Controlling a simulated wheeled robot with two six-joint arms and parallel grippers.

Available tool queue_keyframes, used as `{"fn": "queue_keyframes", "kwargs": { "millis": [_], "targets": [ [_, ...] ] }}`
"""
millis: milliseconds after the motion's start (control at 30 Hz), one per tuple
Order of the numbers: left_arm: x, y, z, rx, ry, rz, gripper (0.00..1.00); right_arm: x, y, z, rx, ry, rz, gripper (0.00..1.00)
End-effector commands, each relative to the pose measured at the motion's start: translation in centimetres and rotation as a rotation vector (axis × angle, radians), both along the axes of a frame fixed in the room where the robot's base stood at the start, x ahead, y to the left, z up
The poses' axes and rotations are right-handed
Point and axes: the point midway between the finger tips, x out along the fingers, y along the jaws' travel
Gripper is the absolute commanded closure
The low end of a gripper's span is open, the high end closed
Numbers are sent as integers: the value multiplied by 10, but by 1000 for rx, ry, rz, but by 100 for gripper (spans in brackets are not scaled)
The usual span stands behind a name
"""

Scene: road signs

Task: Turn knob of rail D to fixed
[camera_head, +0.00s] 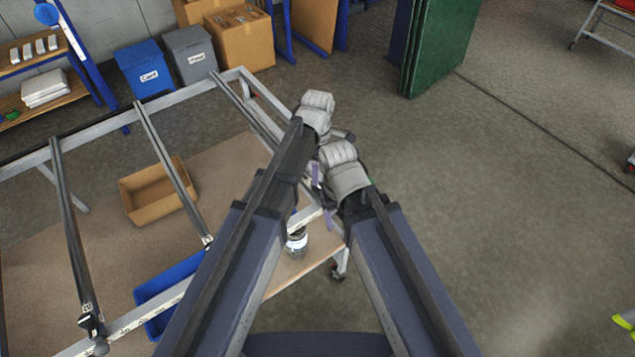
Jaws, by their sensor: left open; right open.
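A grey metal frame (95,136) carries slanted dark rails, one at the left (70,225), one in the middle (165,160) and one at the right (240,103). The right rail's lower end is hidden behind my arms. Rail letters and knob settings are too small to read. My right gripper (322,197) is open, with purple fingers over the frame's lower right corner.
A cardboard tray (155,190) and a blue bin (165,290) lie on the brown board below the rails. A small jar (297,243) stands close below my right gripper. Bins and boxes line the back.

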Motion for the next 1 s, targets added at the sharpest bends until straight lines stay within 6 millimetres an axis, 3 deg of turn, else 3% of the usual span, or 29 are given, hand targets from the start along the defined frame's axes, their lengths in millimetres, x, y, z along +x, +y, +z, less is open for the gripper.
{"fn": "queue_keyframes", "kwargs": {
  "millis": [500, 900, 1000],
  "targets": [
    [0, 0, -65, 0, 0, -1, 23, 0, 0, -65, -1, 0, 5, 26],
    [0, 0, -69, 0, 0, -1, 23, 0, 0, -69, -1, 0, 4, 26],
    [0, 0, -69, 0, 0, -1, 33, 0, 0, -69, -1, 0, 4, 26]
  ]
}}
